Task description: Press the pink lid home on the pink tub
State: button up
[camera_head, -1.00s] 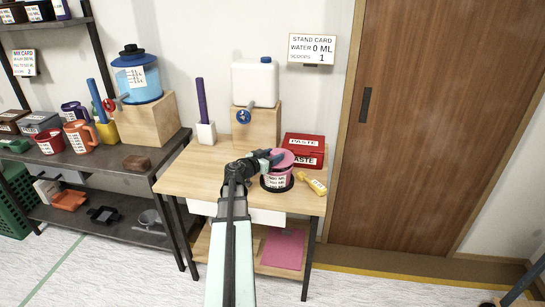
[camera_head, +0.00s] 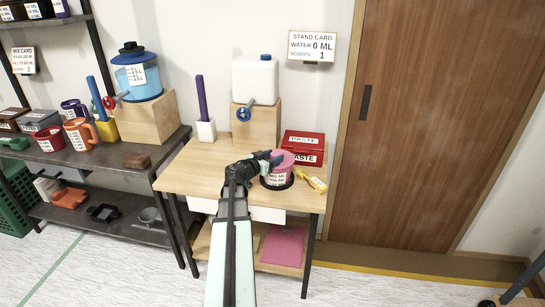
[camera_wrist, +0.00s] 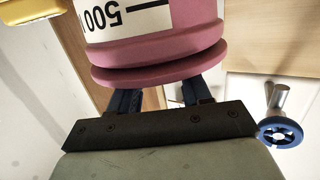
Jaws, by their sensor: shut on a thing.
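The pink tub (camera_head: 275,180) stands upright in a dark round holder (camera_head: 290,184) on the wooden table. The pink lid (camera_head: 284,157) is on top of it. My gripper (camera_head: 268,158) reaches in from the left at lid height and is shut on the lid. In the wrist view the tub (camera_wrist: 205,12) appears upside down, with a "500" label on its side. There the lid's rim (camera_wrist: 160,73) lies against the tub's rim with a thin dark line between them. The blue fingers (camera_wrist: 160,97) are partly hidden behind the lid. I cannot tell whether the lid is fully seated.
A red paste box (camera_head: 304,148) stands behind the tub, and a yellow object (camera_head: 316,184) lies to its right. A white water container (camera_head: 255,80) with a blue tap (camera_head: 243,114) sits on a wooden block behind.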

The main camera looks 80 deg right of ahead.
jog(key=shift+f, duration=0.3)
jog(key=o, duration=1.3)
jog(key=v, duration=1.4)
jog(key=shift+d, duration=0.1)
